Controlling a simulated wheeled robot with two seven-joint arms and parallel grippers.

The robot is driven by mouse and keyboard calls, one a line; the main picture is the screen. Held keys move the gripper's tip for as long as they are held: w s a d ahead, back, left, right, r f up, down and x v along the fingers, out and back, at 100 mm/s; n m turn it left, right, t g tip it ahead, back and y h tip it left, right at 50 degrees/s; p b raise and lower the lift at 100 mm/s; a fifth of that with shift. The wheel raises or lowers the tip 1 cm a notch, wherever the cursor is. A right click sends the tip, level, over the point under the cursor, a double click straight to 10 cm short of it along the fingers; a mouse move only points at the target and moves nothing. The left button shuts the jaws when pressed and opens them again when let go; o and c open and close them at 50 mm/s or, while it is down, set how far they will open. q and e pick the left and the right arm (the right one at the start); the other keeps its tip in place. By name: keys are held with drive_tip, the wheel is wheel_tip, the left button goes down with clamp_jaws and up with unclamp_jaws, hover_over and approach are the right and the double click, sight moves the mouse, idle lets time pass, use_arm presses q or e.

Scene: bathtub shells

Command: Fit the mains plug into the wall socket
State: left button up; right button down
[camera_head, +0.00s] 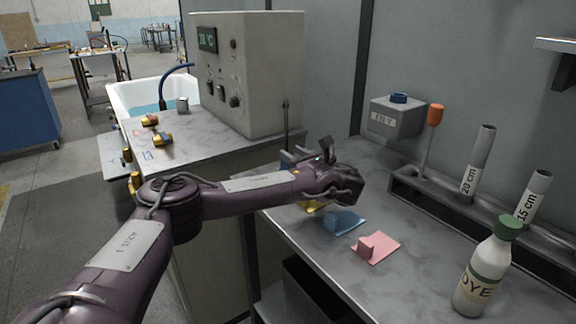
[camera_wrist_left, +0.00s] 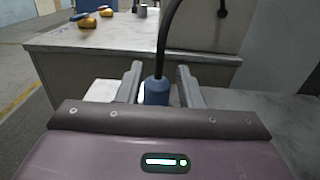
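My left gripper (camera_wrist_left: 159,74) has its two grey fingers on either side of a blue plug (camera_wrist_left: 157,92), with a visible gap beside the plug. A black cable rises from the plug's top. In the head view my left gripper (camera_head: 308,160) is over the bench, where the arm hides most of the plug. A grey wall box (camera_head: 396,120) with a voltage label and a blue fitting (camera_head: 399,98) on top is on the wall to the right; it looks like the socket. My right gripper is not in view.
A green-capped dye bottle (camera_head: 487,270) and a rack with labelled tubes (camera_head: 478,165) stand at right. A control cabinet (camera_head: 262,75) stands behind, beside a bathtub (camera_head: 135,97).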

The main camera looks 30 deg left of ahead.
use_arm(q)
drive_tip(key=x, duration=0.5)
drive_tip(key=shift+a+f, duration=0.25)
clamp_jaws()
